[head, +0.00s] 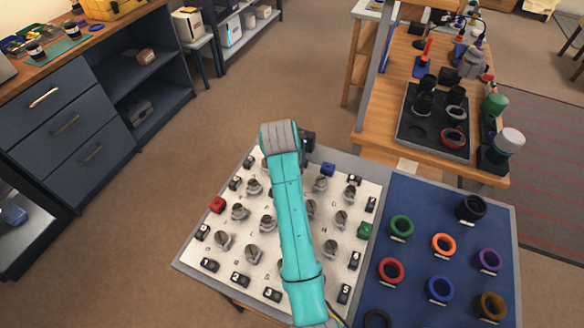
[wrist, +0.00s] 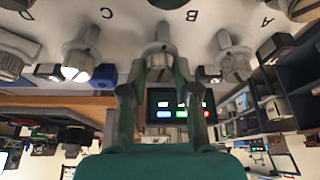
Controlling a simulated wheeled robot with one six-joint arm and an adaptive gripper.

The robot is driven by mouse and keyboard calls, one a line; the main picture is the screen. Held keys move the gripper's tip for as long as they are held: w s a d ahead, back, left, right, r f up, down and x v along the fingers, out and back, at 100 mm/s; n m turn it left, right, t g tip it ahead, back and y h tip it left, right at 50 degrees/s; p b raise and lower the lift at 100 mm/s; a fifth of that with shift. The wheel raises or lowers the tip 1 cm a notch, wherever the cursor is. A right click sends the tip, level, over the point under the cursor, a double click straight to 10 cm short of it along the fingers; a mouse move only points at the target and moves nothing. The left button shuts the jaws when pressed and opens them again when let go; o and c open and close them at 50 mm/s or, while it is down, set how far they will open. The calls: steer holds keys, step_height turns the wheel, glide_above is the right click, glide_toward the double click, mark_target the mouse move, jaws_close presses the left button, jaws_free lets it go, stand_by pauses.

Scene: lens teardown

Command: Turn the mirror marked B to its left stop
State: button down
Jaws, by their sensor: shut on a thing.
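The mirror marked B (wrist: 158,32) is a grey knob-like mount on the white board, at the top middle of the wrist view. The letter B is printed beside it, upside down. My gripper (wrist: 158,72) is shut on this mount, with one green finger on each side. The mirror's turning angle and its stop cannot be made out. In the head view, my turquoise arm crosses the board and hides the gripper and the mount it holds.
Similar mounts marked C (wrist: 78,55) and A (wrist: 234,58) stand close on either side. A blue block (wrist: 104,76) is near C. In the head view, the white board (head: 190,255) carries several more mounts, a red block (head: 217,204) and a green block (head: 365,230). A blue mat (head: 415,285) with rings adjoins it.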

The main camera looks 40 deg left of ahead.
steer(key=n+y, duration=0.1)
steer(key=n, duration=0.1)
steer(key=n+g, duration=0.1)
steer(key=n, duration=0.2)
steer(key=shift+d+n+y, duration=0.2)
steer(key=shift+n+y, duration=0.1)
steer(key=shift+y, duration=0.1)
steer(key=n+g, duration=0.1)
steer(key=n, duration=0.1)
steer(key=n+g+y, duration=0.1)
steer(key=n, duration=0.2)
steer(key=shift+w, duration=0.15)
steer(key=shift+f, duration=0.1)
steer(key=c, duration=0.8)
jaws_free()
steer(key=shift+c, duration=0.2)
steer(key=v, duration=1.2)
steer(key=shift+w+d, duration=0.1)
steer(key=shift+w, duration=0.05)
